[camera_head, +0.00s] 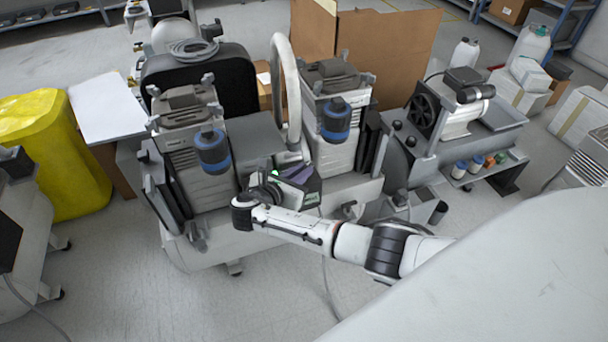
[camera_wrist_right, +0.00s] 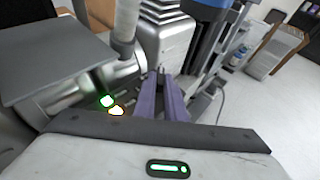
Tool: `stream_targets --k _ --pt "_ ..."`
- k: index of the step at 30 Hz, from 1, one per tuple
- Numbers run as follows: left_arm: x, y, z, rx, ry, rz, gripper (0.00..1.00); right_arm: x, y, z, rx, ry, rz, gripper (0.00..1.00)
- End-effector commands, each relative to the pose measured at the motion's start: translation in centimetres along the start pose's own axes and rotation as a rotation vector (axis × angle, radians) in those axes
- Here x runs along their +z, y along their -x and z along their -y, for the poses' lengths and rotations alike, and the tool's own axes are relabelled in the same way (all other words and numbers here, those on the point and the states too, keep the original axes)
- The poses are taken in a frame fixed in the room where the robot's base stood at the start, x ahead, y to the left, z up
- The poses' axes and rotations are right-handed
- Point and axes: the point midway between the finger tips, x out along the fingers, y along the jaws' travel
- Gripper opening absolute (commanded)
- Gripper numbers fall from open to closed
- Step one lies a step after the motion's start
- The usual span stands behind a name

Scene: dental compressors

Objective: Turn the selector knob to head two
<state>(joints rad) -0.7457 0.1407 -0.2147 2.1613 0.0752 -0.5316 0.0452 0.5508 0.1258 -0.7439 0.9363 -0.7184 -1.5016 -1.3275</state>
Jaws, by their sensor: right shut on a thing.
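The compressor unit (camera_head: 215,245) stands in the middle of the head view, with two ribbed compressor heads, a left one (camera_head: 205,185) and a right one (camera_head: 330,155). My right gripper (camera_head: 296,172) reaches in low between the heads, at the front of the unit. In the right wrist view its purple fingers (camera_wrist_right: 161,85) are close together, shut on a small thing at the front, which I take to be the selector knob. The knob itself is hidden by the fingers, so its setting cannot be read. My left gripper is not in view.
Blue-banded filter canisters (camera_head: 212,150) stick out from both heads. A thick grey hose (camera_head: 284,80) arches up between them. Another machine (camera_head: 450,125) stands at the right, and a yellow bag (camera_head: 45,145) at the left. The floor in front is mostly clear.

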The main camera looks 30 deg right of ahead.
Motion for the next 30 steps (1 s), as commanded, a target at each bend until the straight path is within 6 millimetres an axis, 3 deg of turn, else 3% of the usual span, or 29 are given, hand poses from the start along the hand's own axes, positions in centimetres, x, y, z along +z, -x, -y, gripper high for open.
stream_targets --k 12,28,29,30 --pt "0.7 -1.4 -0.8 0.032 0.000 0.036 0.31 -0.1 -0.1 -0.5 -0.167 -0.069 0.001 0.00" --pt "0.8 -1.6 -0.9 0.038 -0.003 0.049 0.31 0.1 -0.2 -0.4 -0.189 -0.077 0.002 0.00" --pt "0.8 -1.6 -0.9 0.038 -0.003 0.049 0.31 0.1 -0.2 -0.4 -0.189 -0.077 0.002 0.13" --pt "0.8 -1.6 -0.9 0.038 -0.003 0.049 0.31 0.1 -0.2 -0.4 -0.189 -0.078 0.002 0.20"
